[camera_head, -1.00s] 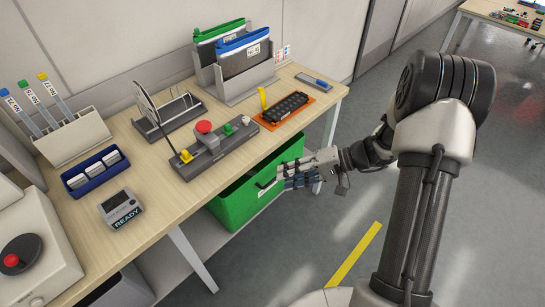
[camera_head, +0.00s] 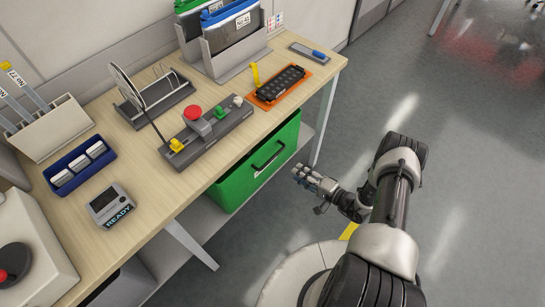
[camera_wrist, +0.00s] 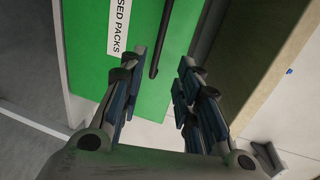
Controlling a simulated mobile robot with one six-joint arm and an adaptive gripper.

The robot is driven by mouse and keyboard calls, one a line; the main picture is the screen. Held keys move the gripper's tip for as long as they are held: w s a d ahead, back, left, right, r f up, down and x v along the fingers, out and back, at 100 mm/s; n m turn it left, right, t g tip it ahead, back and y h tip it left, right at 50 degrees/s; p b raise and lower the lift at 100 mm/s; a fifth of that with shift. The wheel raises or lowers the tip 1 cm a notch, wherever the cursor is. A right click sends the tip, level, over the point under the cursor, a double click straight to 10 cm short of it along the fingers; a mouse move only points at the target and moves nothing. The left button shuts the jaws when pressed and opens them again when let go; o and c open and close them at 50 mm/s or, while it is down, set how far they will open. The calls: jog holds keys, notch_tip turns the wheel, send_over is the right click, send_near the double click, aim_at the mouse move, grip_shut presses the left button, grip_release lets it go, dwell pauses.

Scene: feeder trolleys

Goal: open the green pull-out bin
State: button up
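The green pull-out bin (camera_head: 232,186) sits under the workbench top, its green front facing the aisle. Its black bar handle (camera_head: 268,160) is on that front. How far the bin stands out cannot be told. My gripper (camera_head: 302,174) is in the aisle to the right of the bin front, apart from it. In the wrist view my gripper (camera_wrist: 161,70) has its fingers spread with nothing between them. The handle (camera_wrist: 161,40) shows beyond the fingertips, beside a white label ending "SED PACKS" (camera_wrist: 120,22) on the green front (camera_wrist: 92,65).
A bench leg (camera_head: 325,105) stands right of the bin. The grey floor (camera_head: 440,130) beyond is clear.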

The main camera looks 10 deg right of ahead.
aim_at(273, 156)
jog(key=b+x, duration=0.4)
jog(key=x, duration=1.1)
jog(key=shift+c, duration=0.2)
grip_shut()
